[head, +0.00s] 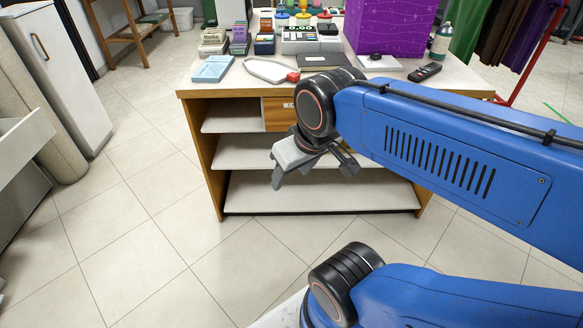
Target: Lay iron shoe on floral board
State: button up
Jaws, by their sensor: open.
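A flat, pale, elongated piece with a red end (272,70), which looks like the iron shoe, lies on the counter top near its front edge, left of centre. I cannot make out a floral board in this view. My gripper (313,178) is open and empty, pointing down in front of the counter's open shelves. It is below the counter top and apart from the pale piece.
A white cabinet (62,70) stands left. Tiled floor is clear before the counter.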

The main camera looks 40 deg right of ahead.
jog(key=w+d+r+n+g+h, duration=0.2)
jog(key=w+d+n+h, duration=0.1)
jog(key=w+d+n, duration=0.15)
jog(key=n+h, duration=1)
jog(key=n, duration=0.6)
send_near(291, 75)
jog(key=x, duration=0.3)
jog(key=shift+w+d+m, duration=0.25)
jog(key=shift+w+d, duration=0.1)
jog(key=shift+s+x, duration=0.15)
jog(key=shift+x, duration=1.2)
jog(key=shift+s+x, duration=0.1)
jog(key=shift+x, duration=1.2)
jog(key=shift+f, duration=0.15)
jog(key=shift+c, duration=0.6)
jog(key=c, duration=1.1)
jog(key=shift+c, duration=0.2)
